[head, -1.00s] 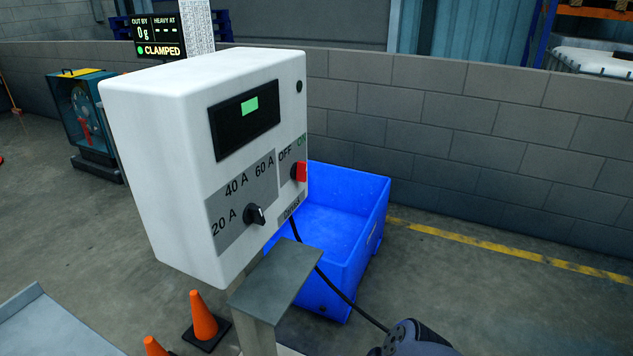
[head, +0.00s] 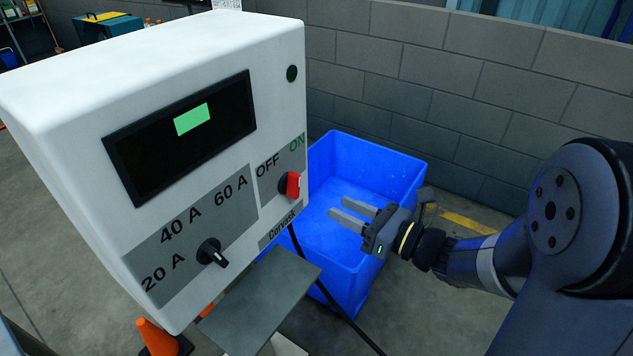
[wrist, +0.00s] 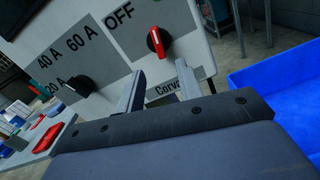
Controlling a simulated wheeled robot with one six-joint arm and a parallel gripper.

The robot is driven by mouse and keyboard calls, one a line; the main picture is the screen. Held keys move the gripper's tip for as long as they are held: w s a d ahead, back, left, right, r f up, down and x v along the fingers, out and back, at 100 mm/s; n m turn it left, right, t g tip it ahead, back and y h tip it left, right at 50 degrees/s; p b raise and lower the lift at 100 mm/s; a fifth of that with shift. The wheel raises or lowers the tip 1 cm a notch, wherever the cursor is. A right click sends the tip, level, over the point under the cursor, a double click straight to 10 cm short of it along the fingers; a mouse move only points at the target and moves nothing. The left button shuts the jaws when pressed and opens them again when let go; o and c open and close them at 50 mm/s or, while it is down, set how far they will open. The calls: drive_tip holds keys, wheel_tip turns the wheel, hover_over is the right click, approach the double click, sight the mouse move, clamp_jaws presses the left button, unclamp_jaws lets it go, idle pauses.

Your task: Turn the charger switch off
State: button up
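The charger (head: 85,95) is a white box with a dark display and a green lit patch. Its red switch (head: 291,186) sits between the OFF and ON labels at the right of the front face; in the head view its pointer leans toward ON. It also shows in the wrist view (wrist: 158,42), upright beside OFF, with ON not visible there. My gripper (head: 352,215) is open and empty, to the right of the switch and apart from it. In the wrist view its two fingers (wrist: 182,87) stand below and to either side of the switch.
A black current knob (head: 212,253) sits lower left on the panel. A grey shelf (head: 262,300) juts out below the charger. A blue crate (head: 375,165) stands behind my gripper, before a block wall (head: 470,85). An orange cone (head: 157,338) is at lower left.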

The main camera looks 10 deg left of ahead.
sight(299, 189)
drive_tip(key=p+x, duration=0.1)
drive_tip(key=x, duration=0.9)
drive_tip(key=shift+s+a, duration=0.1)
drive_tip(key=shift+a, duration=0.05)
drive_tip(key=shift+c, duration=0.4)
clamp_jaws()
